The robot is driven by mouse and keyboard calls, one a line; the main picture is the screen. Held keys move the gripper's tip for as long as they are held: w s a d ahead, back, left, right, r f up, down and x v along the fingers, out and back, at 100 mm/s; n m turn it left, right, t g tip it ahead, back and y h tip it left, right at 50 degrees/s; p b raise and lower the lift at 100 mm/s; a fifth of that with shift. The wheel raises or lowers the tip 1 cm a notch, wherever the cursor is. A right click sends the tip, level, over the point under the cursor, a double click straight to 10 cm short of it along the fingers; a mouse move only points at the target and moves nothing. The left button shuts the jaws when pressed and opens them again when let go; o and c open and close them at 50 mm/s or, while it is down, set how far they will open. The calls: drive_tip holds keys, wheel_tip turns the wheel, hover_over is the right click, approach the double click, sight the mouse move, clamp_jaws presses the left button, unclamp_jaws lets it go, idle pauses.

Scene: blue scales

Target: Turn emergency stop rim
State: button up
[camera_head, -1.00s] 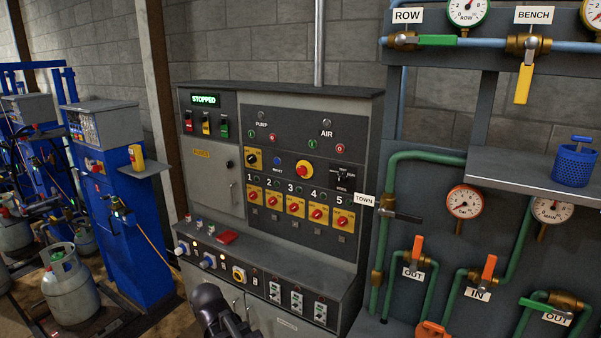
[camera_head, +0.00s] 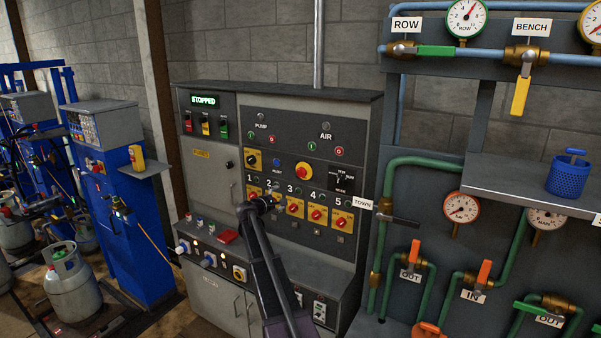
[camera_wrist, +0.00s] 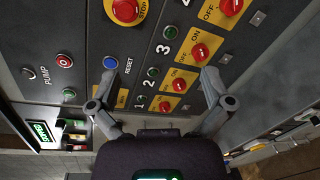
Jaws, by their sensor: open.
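The emergency stop is a red mushroom button on a yellow plate (camera_head: 304,171), in the middle of the grey control panel. In the wrist view the red button (camera_wrist: 125,10) sits at the top edge, partly cut off, with STOP printed on its yellow plate. My gripper (camera_head: 270,198) is in front of the panel, below and left of the emergency stop, near the numbered row. In the wrist view my gripper (camera_wrist: 158,80) is open and empty, its two fingers spread wide. The emergency stop lies beyond the fingertips, apart from them.
Numbered red rotary switches on yellow plates (camera_head: 317,215) run below the emergency stop; my arm hides some. A blue reset button (camera_wrist: 110,63) is nearby. The display (camera_head: 205,100) reads STOPPED. A pipe board with valves and a grey shelf (camera_head: 530,185) stands at right.

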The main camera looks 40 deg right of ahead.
sight(299, 174)
drive_tip(key=w+d+r+n+t+h, duration=0.1)
drive_tip(key=w+d+r+n, duration=0.1)
drive_tip(key=w+d+r, duration=0.1)
drive_tip(key=shift+w+d, duration=0.2)
drive_tip(key=shift+d, duration=0.5)
drive_tip(key=x, duration=1.3)
drive_tip(key=shift+w+d+r, duration=0.2)
drive_tip(key=shift+d+r, duration=0.05)
drive_tip(key=shift+d, duration=0.05)
drive_tip(key=c, duration=1.1)
